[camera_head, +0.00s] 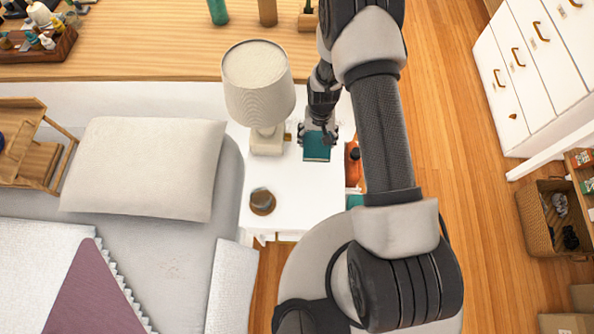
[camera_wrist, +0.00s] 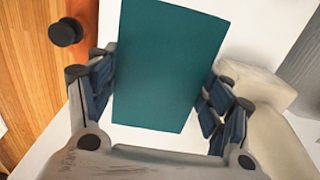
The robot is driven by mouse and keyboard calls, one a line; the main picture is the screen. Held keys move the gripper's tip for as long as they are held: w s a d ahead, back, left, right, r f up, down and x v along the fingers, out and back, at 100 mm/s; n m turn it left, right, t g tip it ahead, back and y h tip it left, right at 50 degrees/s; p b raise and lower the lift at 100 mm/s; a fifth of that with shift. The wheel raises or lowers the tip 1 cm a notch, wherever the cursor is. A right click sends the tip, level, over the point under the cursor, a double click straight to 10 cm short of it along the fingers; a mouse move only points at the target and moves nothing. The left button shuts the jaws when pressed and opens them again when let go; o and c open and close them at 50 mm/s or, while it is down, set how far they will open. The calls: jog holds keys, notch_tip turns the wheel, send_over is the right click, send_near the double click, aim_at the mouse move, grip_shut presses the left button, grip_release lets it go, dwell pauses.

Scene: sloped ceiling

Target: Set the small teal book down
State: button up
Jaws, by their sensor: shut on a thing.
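The small teal book (camera_head: 316,147) is in my gripper (camera_head: 318,132), over the white nightstand (camera_head: 305,195) in the head view. In the wrist view the teal book (camera_wrist: 170,65) fills the middle, between the two dark finger pads of my gripper (camera_wrist: 160,95). The jaws are shut on it, at its left and right edges. White nightstand surface shows around the book. I cannot tell whether the book touches the nightstand top or hangs just above it.
A lamp (camera_head: 258,90) stands left of the book, close to my gripper. A small round brown object (camera_head: 262,201) sits nearer on the nightstand. An orange object (camera_head: 352,165) is at the right edge. Bare nightstand top lies between them. A bed with a pillow (camera_head: 145,165) is at left.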

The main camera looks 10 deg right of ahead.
notch_tip(320, 180, down, 10)
jog(key=b, duration=0.2)
jog(key=shift+f+b, duration=0.1)
jog(key=shift+b, duration=0.3)
jog(key=shift+f, duration=0.2)
jog(key=o, duration=1.2)
notch_tip(320, 180, up, 12)
jog(key=p, duration=0.3)
jog(key=shift+r, duration=0.25)
jog(key=shift+s, duration=0.1)
